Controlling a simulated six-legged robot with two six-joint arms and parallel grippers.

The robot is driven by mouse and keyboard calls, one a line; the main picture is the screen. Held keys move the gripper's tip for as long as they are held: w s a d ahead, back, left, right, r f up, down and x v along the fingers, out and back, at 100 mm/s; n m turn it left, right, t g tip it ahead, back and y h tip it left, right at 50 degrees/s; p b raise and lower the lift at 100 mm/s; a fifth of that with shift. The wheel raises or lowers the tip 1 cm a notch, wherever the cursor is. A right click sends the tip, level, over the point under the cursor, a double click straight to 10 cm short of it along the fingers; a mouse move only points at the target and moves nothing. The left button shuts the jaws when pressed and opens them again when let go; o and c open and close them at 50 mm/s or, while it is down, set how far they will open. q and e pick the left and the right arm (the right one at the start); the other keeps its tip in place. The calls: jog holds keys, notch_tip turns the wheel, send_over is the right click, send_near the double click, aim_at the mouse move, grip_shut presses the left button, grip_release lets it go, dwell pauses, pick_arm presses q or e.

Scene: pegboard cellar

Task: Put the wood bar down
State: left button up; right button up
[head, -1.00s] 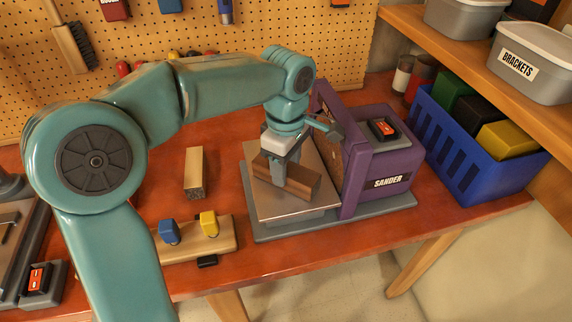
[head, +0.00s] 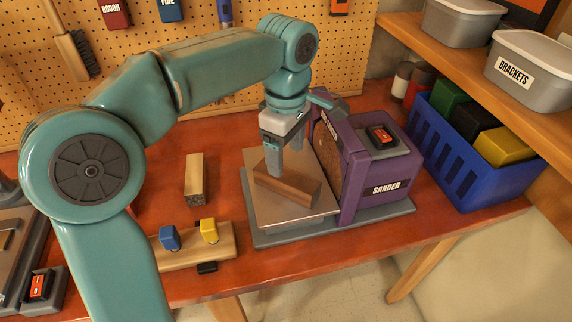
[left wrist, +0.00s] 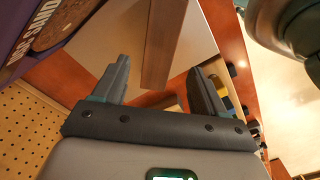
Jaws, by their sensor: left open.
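The dark brown wood bar (head: 290,188) lies flat on the sander's metal table (head: 293,212), set diagonally. In the left wrist view the bar (left wrist: 161,42) reaches in from the top, beyond and between the two fingers. My left gripper (head: 284,160) is open and empty just above the bar, fingers pointing down. In the left wrist view its two fingers (left wrist: 163,80) stand wide apart with nothing gripped. In the head view the near finger overlaps the bar's far-left end, so the exact gap there is hard to tell. My right gripper is not in view.
The purple sander body (head: 375,175) stands close right of my gripper. A lighter wood block (head: 194,172) lies on the bench to the left. A board with blue and yellow blocks (head: 190,252) sits at the front edge. A blue crate (head: 470,170) stands right.

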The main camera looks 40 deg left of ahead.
aim_at(286, 175)
pick_arm(q)
notch_tip(286, 175, up, 6)
jog(key=shift+f+p, duration=0.1)
jog(key=shift+p, duration=0.35)
